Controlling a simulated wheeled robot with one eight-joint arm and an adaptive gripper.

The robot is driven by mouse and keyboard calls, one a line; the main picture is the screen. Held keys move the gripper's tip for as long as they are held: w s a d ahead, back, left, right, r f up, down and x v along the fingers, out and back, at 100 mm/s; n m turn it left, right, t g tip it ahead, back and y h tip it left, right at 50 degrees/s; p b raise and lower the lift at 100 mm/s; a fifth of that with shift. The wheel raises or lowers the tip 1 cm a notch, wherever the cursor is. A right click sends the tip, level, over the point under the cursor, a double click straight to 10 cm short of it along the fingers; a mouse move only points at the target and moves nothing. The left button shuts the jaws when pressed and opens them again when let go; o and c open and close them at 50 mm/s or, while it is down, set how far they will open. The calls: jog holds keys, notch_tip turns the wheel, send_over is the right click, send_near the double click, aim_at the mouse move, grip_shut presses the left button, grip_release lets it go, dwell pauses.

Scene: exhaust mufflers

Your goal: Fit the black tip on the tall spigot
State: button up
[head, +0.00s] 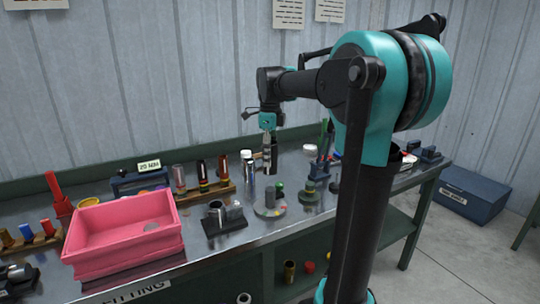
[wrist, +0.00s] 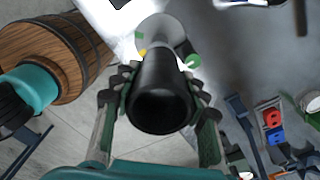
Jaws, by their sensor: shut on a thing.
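The black tip (wrist: 160,98) is a hollow black tube, held between the fingers of my gripper (wrist: 160,100) in the wrist view, its open end toward the camera. In the head view my gripper (head: 266,160) points down above the bench, over a round grey plate (head: 260,211). A short grey post (head: 269,197), perhaps the tall spigot, stands on the plate with a dark green knob (head: 280,187) beside it. The gripper is above the plate and apart from it. In the wrist view the tip hides most of what lies beyond it, and the spigot cannot be made out.
A pink bin (head: 125,230) stands on the bench at left. A dark block with grey cylinders (head: 225,217) is left of the plate. A wooden rack (head: 205,192) of coloured tubes and a white-capped bottle (head: 247,160) stand behind. A green-based fixture (head: 309,192) is to the right.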

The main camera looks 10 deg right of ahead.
send_over(270, 189)
jog(key=shift+f, duration=3.15)
jog(key=shift+f, duration=0.1)
jog(key=shift+f, duration=0.35)
jog(key=shift+f, duration=2.05)
jog(key=shift+f, duration=0.35)
jog(key=shift+f, duration=0.35)
jog(key=o, duration=1.2)
jog(key=shift+c, duration=0.2)
